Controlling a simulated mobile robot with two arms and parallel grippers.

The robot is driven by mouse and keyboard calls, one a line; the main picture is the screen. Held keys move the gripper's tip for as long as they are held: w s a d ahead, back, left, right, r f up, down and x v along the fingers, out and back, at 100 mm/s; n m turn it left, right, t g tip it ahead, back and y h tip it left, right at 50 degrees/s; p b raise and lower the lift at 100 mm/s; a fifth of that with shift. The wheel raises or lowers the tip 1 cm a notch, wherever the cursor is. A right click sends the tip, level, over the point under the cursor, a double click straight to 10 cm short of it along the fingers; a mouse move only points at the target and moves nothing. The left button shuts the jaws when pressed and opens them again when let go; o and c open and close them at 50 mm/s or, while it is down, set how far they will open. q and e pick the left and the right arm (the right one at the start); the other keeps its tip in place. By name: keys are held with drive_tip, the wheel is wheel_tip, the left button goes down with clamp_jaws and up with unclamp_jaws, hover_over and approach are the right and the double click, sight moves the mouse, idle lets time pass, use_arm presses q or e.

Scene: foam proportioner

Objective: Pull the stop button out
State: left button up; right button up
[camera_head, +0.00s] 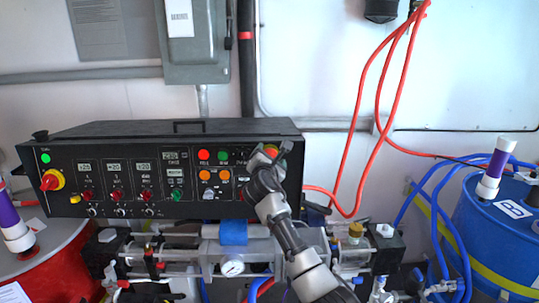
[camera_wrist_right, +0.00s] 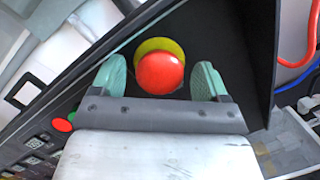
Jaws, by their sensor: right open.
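The stop button (camera_wrist_right: 160,73) is a round red mushroom head on a yellow collar, set on the black panel (camera_head: 130,188). In the right wrist view it lies between the two green-padded fingers of my right gripper (camera_wrist_right: 160,82), with a gap on each side. The fingers are open and not visibly touching it. In the head view my right gripper (camera_head: 268,155) is at the right end of the panel and mostly hides the button. My left gripper is not in view.
A red rotary switch on yellow (camera_head: 52,180) sits at the panel's left end. Small knobs, displays and coloured lights fill the panel. Orange hoses (camera_head: 352,160) hang to the right. A blue drum (camera_head: 497,235) stands at the far right, pump parts (camera_head: 215,250) below.

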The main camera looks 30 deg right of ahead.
drive_tip(key=shift+w+d, duration=0.2)
drive_tip(key=shift+w, duration=0.1)
drive_tip(key=shift+c, duration=0.2)
